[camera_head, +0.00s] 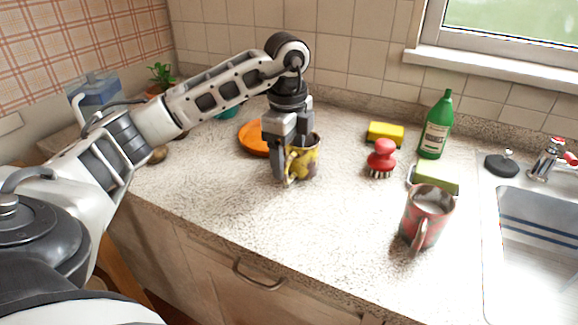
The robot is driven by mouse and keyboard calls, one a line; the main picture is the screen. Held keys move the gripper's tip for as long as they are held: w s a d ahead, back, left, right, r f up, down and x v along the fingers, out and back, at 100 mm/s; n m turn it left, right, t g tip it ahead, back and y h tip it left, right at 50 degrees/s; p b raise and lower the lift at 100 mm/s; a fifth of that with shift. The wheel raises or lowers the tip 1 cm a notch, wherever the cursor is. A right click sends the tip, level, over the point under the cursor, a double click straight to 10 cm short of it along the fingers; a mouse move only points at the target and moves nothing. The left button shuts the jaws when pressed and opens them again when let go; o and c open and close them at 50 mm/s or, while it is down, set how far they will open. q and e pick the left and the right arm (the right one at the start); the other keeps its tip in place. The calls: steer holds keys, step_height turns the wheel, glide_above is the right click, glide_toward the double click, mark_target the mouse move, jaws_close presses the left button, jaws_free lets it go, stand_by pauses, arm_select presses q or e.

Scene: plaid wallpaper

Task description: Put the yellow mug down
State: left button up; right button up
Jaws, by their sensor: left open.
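The yellow mug (305,162) has dark blotches and stands upright on the speckled countertop (330,215), left of the middle of the view. My left gripper (284,178) reaches down from above at the mug's left side, where the handle is. Its jaws are open, with the fingers close around the handle area. The fingers hide part of the mug's left side, and I cannot tell whether they touch it. My right gripper is not in view.
Behind the mug lies an orange plate (251,138). To the right are a yellow sponge (385,132), a red brush (381,158), a green bottle (435,127) and a red mug (424,222). A sink (540,230) is at far right. The counter's front middle is clear.

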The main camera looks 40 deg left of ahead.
arm_select(q)
step_height(320, 180, up, 8)
steer(key=shift+s+r+p, duration=0.1)
steer(key=shift+r+p, duration=0.15)
steer(key=shift+p, duration=0.4)
